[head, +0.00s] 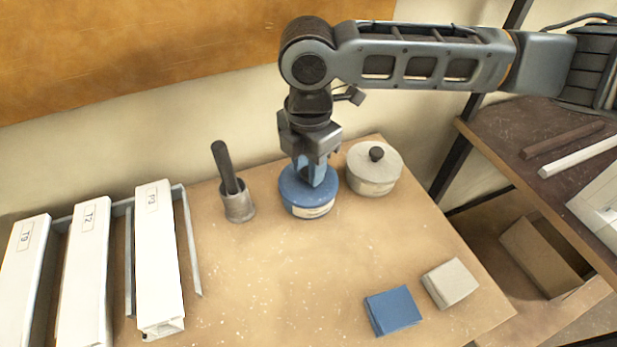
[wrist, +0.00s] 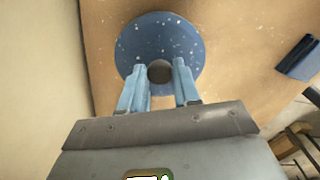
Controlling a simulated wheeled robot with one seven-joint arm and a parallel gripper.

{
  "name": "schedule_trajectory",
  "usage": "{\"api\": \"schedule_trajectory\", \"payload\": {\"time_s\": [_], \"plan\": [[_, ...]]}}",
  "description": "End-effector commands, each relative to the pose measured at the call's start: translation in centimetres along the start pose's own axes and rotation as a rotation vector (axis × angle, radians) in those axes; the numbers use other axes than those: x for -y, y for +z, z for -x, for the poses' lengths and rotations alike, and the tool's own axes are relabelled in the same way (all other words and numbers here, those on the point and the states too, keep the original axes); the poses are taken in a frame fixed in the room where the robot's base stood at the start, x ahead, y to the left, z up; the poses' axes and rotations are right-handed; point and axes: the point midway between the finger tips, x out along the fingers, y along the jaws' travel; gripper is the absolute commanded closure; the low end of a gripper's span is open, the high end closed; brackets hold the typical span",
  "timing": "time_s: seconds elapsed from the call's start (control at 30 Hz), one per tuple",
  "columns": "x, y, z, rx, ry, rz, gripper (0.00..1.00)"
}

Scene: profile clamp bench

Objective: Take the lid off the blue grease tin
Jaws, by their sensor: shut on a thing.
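The blue grease tin (head: 307,203) stands upright on the bench with a pale label on its front. Its round blue lid (wrist: 160,38) fills the top of the wrist view, and a dark knob (wrist: 160,72) shows at its middle. My gripper (head: 313,177) points down over the tin from above. In the wrist view its two blue fingers (wrist: 160,75) stand either side of the knob and are shut on it. The lid appears seated on the tin; I see no gap between them. The fingers hide part of the lid in the head view.
A cream tin (head: 372,176) with a dark knob stands close on the right. A metal cup (head: 238,205) with a dark handle in it stands on the left. White profiles (head: 158,260) lie far left. A blue block (head: 393,310) and a beige block (head: 450,283) lie front right. The middle front is clear.

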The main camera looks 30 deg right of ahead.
Motion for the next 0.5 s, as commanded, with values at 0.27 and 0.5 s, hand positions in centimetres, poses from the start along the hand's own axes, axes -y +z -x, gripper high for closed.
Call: {"api": "schedule_trajectory", "payload": {"time_s": [0.27,0.5], "plan": [[-0.01,0.0,0.02,0.0,0.0,0.0,0.99],[-0.02,0.0,0.09,0.0,0.001,0.0,0.99]]}}
